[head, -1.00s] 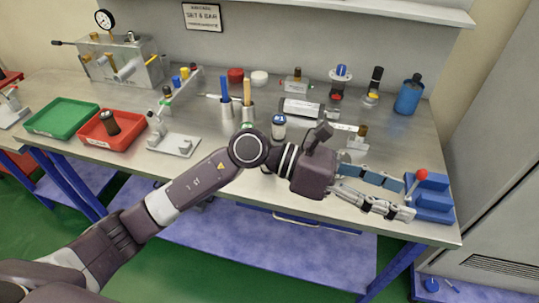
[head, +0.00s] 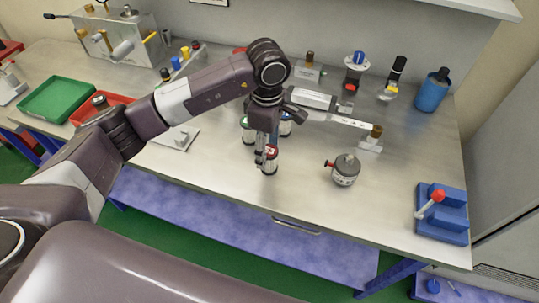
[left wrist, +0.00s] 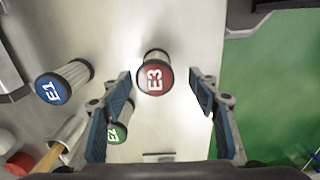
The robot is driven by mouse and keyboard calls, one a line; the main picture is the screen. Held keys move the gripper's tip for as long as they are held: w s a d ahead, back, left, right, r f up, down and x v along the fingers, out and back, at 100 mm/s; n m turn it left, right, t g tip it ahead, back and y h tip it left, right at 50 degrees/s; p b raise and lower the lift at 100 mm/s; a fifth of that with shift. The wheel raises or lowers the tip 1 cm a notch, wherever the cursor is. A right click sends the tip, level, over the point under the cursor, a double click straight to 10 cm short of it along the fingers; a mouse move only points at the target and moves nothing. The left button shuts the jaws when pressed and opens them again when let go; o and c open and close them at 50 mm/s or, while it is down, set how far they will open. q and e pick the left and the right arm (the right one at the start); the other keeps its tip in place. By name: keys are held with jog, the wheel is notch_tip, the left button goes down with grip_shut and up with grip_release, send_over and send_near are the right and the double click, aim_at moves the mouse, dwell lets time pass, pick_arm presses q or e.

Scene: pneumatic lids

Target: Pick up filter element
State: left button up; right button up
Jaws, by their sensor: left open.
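Three filter elements stand close together on the bench. The red-capped E3 (head: 269,165) is nearest the front edge, the green-capped E2 (head: 248,133) is behind it to the left, and the blue-capped E1 (head: 286,124) is behind to the right. My left gripper (head: 266,149) points down over E3, partly covering it. In the left wrist view the open left gripper (left wrist: 165,103) has its blue-padded fingers either side of E3 (left wrist: 155,75), apart from it. E1 (left wrist: 62,82) and E2 (left wrist: 120,128) show there too, E2 partly behind a finger. My right gripper is not in view.
A grey round housing (head: 345,170) stands to the right on the bench, with a blue fixture with a red-knobbed lever (head: 445,212) further right. A red tray (head: 92,106) and a green tray (head: 57,98) sit left. The front centre-right of the bench is clear.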

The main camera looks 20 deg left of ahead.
pick_arm(q)
jog(key=shift+w+d+f+p, duration=0.1)
jog(key=shift+w+f+p, duration=0.05)
jog(key=shift+f+p, duration=0.35)
jog(key=shift+w+f+p, duration=0.1)
jog(key=shift+f+p, duration=0.25)
jog(key=shift+f, duration=0.25)
notch_tip(320, 180, down, 2)
jog(key=shift+f, duration=0.25)
jog(key=c, duration=1.3)
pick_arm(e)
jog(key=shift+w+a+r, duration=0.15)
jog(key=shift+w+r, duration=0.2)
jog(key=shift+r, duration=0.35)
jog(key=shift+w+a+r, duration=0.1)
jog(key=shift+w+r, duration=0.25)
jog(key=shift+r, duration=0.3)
